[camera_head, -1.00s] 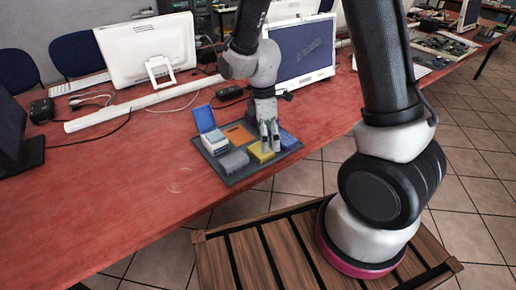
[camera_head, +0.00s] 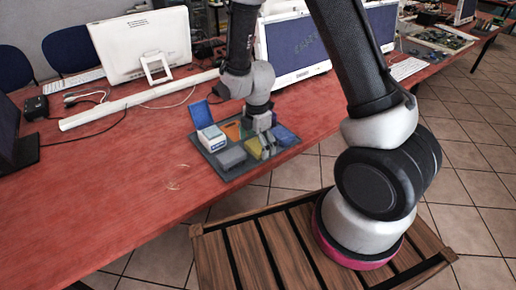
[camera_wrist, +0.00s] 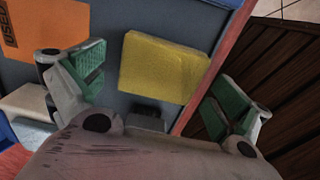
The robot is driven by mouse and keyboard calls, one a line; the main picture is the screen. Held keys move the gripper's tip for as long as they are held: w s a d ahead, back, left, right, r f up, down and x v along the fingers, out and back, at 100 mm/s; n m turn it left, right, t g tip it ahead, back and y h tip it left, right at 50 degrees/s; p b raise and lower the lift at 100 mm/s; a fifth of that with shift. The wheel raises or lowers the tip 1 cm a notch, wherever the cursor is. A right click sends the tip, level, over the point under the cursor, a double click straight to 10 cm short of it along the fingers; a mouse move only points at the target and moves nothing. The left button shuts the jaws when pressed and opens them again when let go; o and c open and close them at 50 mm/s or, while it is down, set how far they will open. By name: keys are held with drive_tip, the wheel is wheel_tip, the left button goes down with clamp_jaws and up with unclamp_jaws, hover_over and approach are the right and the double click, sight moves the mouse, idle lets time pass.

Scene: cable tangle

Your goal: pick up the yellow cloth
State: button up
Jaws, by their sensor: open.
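The yellow cloth (camera_wrist: 165,66) is a thick, folded rectangle lying flat on a dark grey tray in the wrist view. In the head view the yellow cloth (camera_head: 254,148) is at the tray's near side, partly hidden by my gripper. My gripper (camera_head: 268,148) is over the tray, close to the cloth. In the wrist view my gripper (camera_wrist: 158,88) is open, with its green-padded fingers on either side of the cloth and nothing between them held. I cannot tell how far above the cloth the fingertips are.
The tray (camera_head: 228,178) also holds a grey block (camera_head: 231,158), a white-and-blue box (camera_head: 211,138), an orange card (camera_head: 232,130) and a blue item (camera_head: 285,135). The red table (camera_head: 110,190) is clear to the left. Monitors stand behind.

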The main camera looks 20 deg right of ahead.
sight(257, 146)
drive_tip(key=c, duration=1.1)
wheel_tip(257, 146, up, 10)
